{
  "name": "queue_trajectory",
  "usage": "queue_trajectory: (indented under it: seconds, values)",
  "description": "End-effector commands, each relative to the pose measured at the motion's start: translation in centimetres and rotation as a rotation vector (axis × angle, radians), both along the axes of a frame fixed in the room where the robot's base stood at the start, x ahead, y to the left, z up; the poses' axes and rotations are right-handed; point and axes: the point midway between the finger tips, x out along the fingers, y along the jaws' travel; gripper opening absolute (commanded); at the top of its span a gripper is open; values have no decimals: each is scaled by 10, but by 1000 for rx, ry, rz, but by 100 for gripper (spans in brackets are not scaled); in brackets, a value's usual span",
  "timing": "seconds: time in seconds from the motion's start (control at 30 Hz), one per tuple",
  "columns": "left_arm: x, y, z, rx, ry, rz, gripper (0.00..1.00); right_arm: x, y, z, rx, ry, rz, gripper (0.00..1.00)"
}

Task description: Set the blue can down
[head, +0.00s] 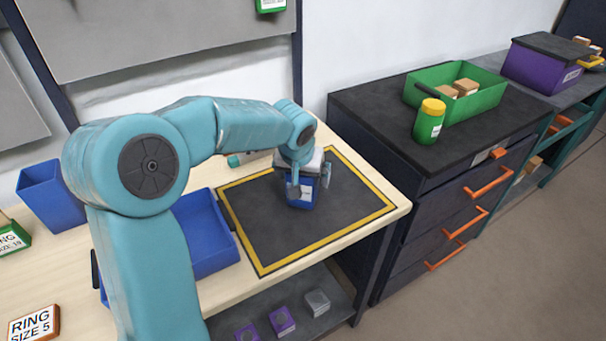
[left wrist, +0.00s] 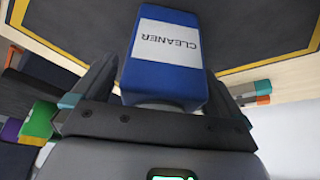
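The blue can (head: 303,196), with a white label, is upright over the black mat with a yellow border (head: 285,235) on the table. In the left wrist view the can (left wrist: 165,75) fills the middle, and its label reads CLEANER. My left gripper (head: 309,183) comes down from above with one finger on each side of the can. In the left wrist view both fingers close in against its sides. I cannot tell whether the can's base touches the mat. My right gripper is not in view.
Blue bins (head: 205,240) stand left of the mat. To the right, a dark drawer cabinet (head: 385,125) carries a green crate (head: 490,99) and a green bottle with a yellow cap (head: 428,122). The mat around the can is clear.

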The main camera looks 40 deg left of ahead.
Motion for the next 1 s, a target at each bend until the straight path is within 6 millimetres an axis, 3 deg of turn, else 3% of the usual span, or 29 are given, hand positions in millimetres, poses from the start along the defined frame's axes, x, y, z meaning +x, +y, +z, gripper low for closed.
queue_trajectory:
  seconds: [0.17, 0.63, 0.8, 1.0]
  values:
    - [-1, -1, 8, 1, -2, 0, 100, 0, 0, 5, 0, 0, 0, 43]
    - [-34, -19, 99, 1, -4, 0, 100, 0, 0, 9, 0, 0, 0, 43]
    - [-40, -22, 113, 0, -1, 0, 100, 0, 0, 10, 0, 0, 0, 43]
    - [-41, -22, 114, 0, 0, 0, 100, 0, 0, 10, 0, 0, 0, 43]
